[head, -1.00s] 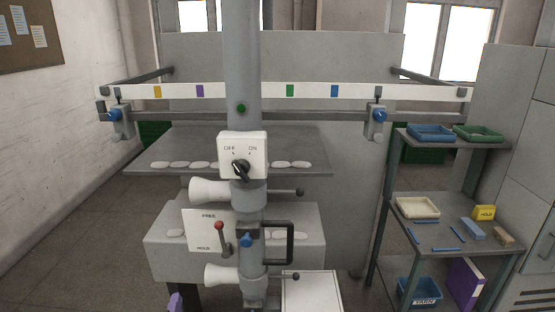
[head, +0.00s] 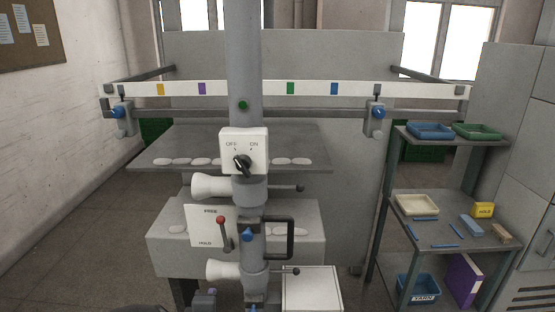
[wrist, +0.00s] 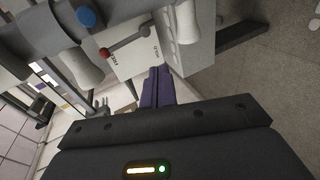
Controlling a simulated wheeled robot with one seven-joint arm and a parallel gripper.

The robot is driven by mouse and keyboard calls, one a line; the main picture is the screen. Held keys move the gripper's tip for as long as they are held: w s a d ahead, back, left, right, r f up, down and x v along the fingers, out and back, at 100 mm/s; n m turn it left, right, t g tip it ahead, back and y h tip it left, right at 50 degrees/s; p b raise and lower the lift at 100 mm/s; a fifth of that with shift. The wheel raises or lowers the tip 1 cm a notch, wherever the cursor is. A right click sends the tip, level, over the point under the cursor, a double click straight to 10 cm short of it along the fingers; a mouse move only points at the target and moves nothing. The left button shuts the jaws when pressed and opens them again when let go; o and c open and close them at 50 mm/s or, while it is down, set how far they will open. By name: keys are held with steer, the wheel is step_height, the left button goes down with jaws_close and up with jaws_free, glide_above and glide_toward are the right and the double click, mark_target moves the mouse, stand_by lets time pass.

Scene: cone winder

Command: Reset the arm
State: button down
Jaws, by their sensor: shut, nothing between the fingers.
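My gripper (wrist: 158,74) shows in the wrist view as two purple fingers side by side, shut and empty. Beyond the fingertips is the cone winder's white FREE/HOLD plate (wrist: 131,50), with a red-knobbed lever (wrist: 126,39) on it. I cannot tell from the wrist view whether the fingertips touch anything. In the head view my fingers cannot be made out; a dark shape at the bottom edge may be part of my arm. The winder's grey post (head: 244,60) stands upright in the middle, with an OFF/ON switch (head: 243,151) and the same red-knobbed lever (head: 223,233).
White cones (head: 209,186) stick out left of the post, and a black handle (head: 291,238) sits on its right. A shelf rack (head: 455,239) with trays stands at the right. Open floor (head: 85,240) lies to the left.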

steer(key=d+f+m+g, duration=0.2)
steer(key=d+m+g, duration=0.55)
steer(key=d, duration=0.75)
steer(key=s+d+r+m+g, duration=0.2)
steer(key=s+d+m, duration=0.3)
steer(key=d, duration=0.3)
steer(key=s+d+r+m+g+h, duration=0.1)
steer(key=s+d+r+m, duration=0.1)
steer(key=s+d+m, duration=0.3)
steer(key=s+d, duration=0.2)
steer(key=d, duration=0.1)
steer(key=shift+s+d+m+g, duration=0.25)
steer(key=shift+m+g, duration=0.1)
steer(key=shift+w, duration=0.25)
steer(key=shift+a, duration=0.1)
steer(key=shift+s, duration=0.15)
